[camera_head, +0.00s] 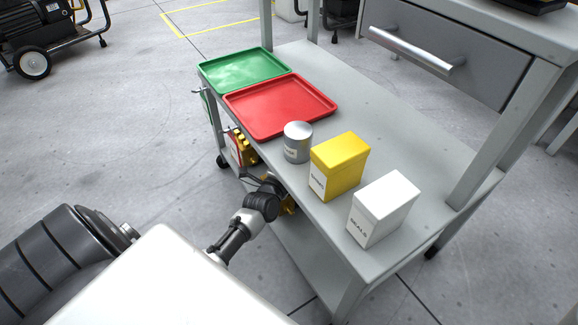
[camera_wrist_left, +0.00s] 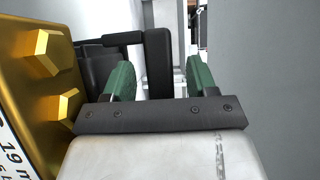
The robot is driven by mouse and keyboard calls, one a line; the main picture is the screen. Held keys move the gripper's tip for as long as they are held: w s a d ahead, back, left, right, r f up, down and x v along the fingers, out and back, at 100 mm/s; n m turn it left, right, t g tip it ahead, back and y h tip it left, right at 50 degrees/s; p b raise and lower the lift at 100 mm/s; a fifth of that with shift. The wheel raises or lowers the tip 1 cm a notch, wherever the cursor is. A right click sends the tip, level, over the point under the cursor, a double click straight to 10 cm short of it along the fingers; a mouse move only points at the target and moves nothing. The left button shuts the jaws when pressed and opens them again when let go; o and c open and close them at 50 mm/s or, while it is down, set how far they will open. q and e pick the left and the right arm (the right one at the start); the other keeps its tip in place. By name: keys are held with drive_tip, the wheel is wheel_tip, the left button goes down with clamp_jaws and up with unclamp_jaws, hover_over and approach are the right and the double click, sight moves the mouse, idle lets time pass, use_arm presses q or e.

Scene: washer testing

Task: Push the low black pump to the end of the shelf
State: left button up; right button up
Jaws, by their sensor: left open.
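My left gripper (camera_wrist_left: 158,68) shows in the left wrist view with its two green fingers apart. A black object (camera_wrist_left: 159,62) with a blocky upright end and a bar to the left stands ahead of the fingers; it looks like the low black pump, partly hidden by the left finger. I cannot tell whether the fingers touch it. In the head view my left arm reaches under the upper shelf (camera_head: 385,105), and its fingers and the black object cannot be made out there. My right gripper is not in view.
A gold block (camera_wrist_left: 40,65) with hex bolts stands close left of the fingers. A grey surface (camera_wrist_left: 265,70) is at right. The upper shelf above my arm holds a green tray (camera_head: 245,70), red tray (camera_head: 280,104), grey can (camera_head: 297,143), yellow box (camera_head: 338,165) and white box (camera_head: 382,208).

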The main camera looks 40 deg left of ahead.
use_arm(q)
drive_tip(key=shift+c, duration=0.4)
clamp_jaws()
idle(0.9)
